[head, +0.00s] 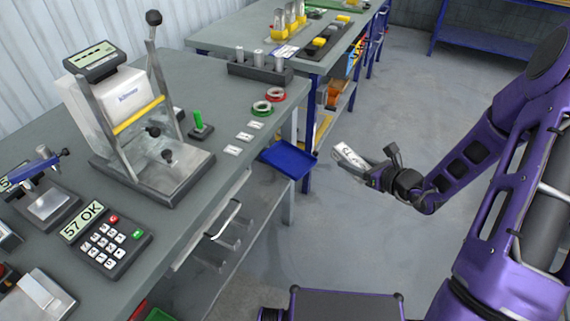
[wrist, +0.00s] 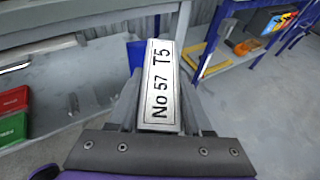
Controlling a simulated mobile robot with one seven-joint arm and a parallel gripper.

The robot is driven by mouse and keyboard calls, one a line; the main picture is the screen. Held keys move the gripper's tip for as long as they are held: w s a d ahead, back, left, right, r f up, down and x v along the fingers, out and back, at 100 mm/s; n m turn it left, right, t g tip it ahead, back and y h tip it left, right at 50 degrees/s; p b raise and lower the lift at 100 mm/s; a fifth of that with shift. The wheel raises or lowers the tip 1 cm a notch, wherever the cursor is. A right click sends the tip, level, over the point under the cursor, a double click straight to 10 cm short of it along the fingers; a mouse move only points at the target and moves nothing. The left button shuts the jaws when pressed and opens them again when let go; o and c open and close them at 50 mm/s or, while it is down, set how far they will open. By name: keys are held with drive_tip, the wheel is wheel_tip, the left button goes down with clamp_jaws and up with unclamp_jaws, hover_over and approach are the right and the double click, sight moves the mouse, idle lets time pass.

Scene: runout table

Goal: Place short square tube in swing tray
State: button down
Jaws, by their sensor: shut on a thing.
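The short square tube (head: 347,155) is a pale metal piece held out over the floor by my gripper (head: 372,174). In the wrist view the tube (wrist: 160,85) lies between the two fingers and points away from me, with the marking "No 57 T5" on its upper face. My gripper (wrist: 160,110) is shut on it. The swing tray (head: 288,160) is a shallow blue tray at the right edge of the grey bench. It looks empty in the head view. The tube is to the right of the tray and apart from it. In the wrist view the tray (wrist: 135,52) is partly hidden behind the tube.
The grey bench (head: 215,180) carries a lever press (head: 150,130), a keypad (head: 105,240) and a green-red ring pair (head: 268,102). A second bench (head: 320,62) with blue legs stands behind. The floor (head: 340,235) around my gripper is clear.

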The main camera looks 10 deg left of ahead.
drive_tip(key=w+a+f+n+g+y+b, duration=0.1)
drive_tip(key=w+a+f+n+g, duration=0.15)
drive_tip(key=f, duration=0.25)
drive_tip(key=w+a+f+n+g+y+b, duration=0.1)
drive_tip(key=w+a+f, duration=0.1)
drive_tip(key=w+f, duration=0.3)
drive_tip(key=b, duration=0.1)
hover_over(290, 161)
drive_tip(key=shift+a+f+t, duration=0.1)
drive_tip(key=shift+f+t, duration=0.15)
drive_tip(key=shift+f, duration=0.2)
drive_tip(key=shift+w+f, duration=0.1)
drive_tip(key=shift+f, duration=1.6)
drive_tip(key=shift+b, duration=0.3)
drive_tip(key=shift+f, duration=0.2)
drive_tip(key=shift+c, duration=1.6)
unclamp_jaws()
drive_tip(key=shift+r, duration=0.2)
drive_tip(key=p+v, duration=0.1)
drive_tip(key=v, duration=1.1)
drive_tip(key=shift+f, duration=0.2)
